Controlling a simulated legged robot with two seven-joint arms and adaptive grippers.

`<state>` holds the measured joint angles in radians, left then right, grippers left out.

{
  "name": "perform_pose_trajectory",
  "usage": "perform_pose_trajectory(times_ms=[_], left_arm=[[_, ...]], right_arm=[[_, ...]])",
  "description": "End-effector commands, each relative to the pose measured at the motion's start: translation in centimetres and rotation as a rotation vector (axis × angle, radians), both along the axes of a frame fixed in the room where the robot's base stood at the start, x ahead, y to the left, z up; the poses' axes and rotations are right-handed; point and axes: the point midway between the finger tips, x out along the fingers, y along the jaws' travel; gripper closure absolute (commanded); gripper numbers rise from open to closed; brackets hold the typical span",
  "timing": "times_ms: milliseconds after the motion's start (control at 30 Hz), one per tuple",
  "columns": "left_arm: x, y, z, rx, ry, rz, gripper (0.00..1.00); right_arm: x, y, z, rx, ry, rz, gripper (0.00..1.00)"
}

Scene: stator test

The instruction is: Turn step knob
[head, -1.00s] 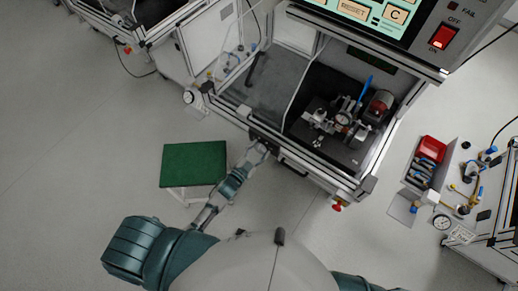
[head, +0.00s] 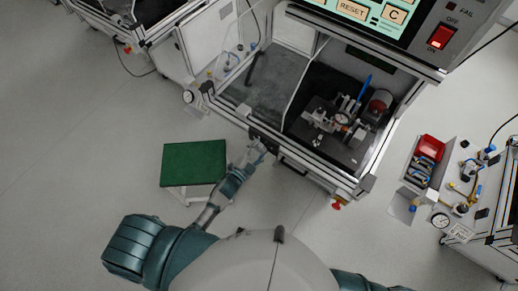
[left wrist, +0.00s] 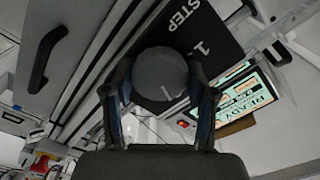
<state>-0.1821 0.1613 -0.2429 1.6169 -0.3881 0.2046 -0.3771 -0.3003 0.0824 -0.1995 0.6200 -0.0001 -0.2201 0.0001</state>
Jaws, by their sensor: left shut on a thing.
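The step knob (left wrist: 160,74) is a dark grey round knob with a light mark on its face, in the middle of the left wrist view. It sits by a black plate (left wrist: 205,28) printed "STEP" and "1". My left gripper (left wrist: 162,100) has its two fingers on either side of the knob and is shut on it. In the head view my left gripper (head: 256,151) is at the front edge of the test bench, beside the green-topped stool. The knob is too small to make out there. My right gripper is not in view.
The test bench (head: 330,182) holds a fixture (head: 340,118) inside, with a lit screen (head: 352,10) and red switch (head: 441,37) above. A green stool (head: 193,163) stands left of my left arm. A red bin (head: 431,148) sits at the right. Open floor lies at the left.

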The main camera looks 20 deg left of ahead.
Motion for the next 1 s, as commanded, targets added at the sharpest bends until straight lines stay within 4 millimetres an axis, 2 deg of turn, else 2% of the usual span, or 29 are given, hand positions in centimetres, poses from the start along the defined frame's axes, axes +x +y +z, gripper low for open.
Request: perform_pose_trajectory(times_ms=[200,233,300,700,867,1000], left_arm=[[-0.2,-0.1,-0.5,0.002,0.01,-0.001,0.78],[-0.2,-0.1,-0.5,0.002,0.01,-0.001,0.36],[-0.2,-0.1,-0.4,0.002,0.01,-0.001,0.18],[-0.6,0.1,-0.2,0.0,0.005,0.0,0.18],[-3.0,1.0,-0.3,0.001,0.009,0.001,0.18],[-6.1,2.1,-0.4,0.001,0.009,0.0,0.18]], right_arm=[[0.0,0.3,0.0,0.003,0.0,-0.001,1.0],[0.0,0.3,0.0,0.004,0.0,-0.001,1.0],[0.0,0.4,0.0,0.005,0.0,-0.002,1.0],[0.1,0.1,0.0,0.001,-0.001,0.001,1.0],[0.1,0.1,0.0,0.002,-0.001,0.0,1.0],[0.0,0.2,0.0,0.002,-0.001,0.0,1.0]])
